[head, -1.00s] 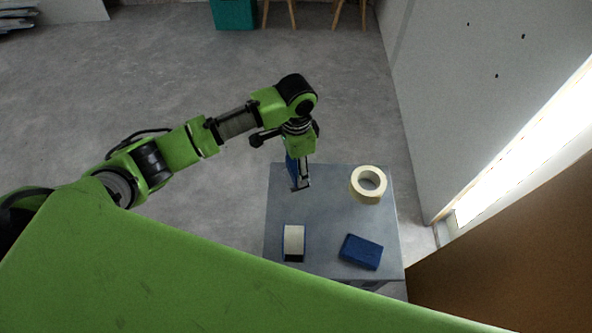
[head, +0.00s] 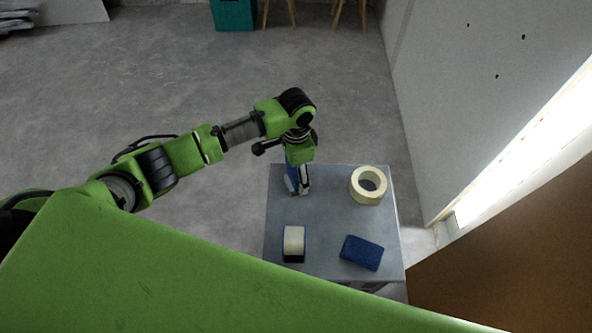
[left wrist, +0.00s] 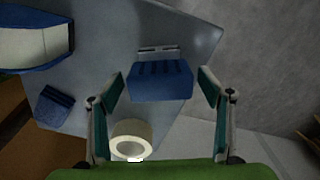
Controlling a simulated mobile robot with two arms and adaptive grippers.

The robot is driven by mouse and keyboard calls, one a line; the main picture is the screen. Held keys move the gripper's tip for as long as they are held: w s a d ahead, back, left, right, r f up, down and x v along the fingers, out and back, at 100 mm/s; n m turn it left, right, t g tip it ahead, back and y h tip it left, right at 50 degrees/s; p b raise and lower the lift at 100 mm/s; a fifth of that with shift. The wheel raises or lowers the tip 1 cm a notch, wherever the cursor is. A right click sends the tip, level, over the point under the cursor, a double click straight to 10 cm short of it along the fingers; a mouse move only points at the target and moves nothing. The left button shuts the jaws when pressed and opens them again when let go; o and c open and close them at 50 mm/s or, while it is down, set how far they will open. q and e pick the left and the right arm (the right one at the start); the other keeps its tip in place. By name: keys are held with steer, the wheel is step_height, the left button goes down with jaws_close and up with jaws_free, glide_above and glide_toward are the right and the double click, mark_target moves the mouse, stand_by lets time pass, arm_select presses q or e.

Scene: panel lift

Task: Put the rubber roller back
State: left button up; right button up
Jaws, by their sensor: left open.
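A roller-like piece (head: 293,243) with a pale, rounded face and blue sides lies near the front left of the small grey table (head: 333,215). It may be the rubber roller; I cannot be sure. In the left wrist view it is at the upper left (left wrist: 35,45), clear of the fingers. My left gripper (head: 298,189) is over the far left of the table. In its wrist view the gripper (left wrist: 160,92) is open, its fingers on either side of a ribbed blue block (left wrist: 160,84), with gaps visible. My right gripper is not in view.
A cream tape ring (head: 369,185) lies at the table's far right, and a dark blue block (head: 362,252) at the front right. A large green panel (head: 180,275) covers the foreground. A brown panel (head: 510,250) stands at the right. The table's middle is bare.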

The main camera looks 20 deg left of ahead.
arm_select(q)
steer(key=shift+r, duration=0.1)
step_height(320, 180, up, 12)
stand_by(0.5)
stand_by(0.4)
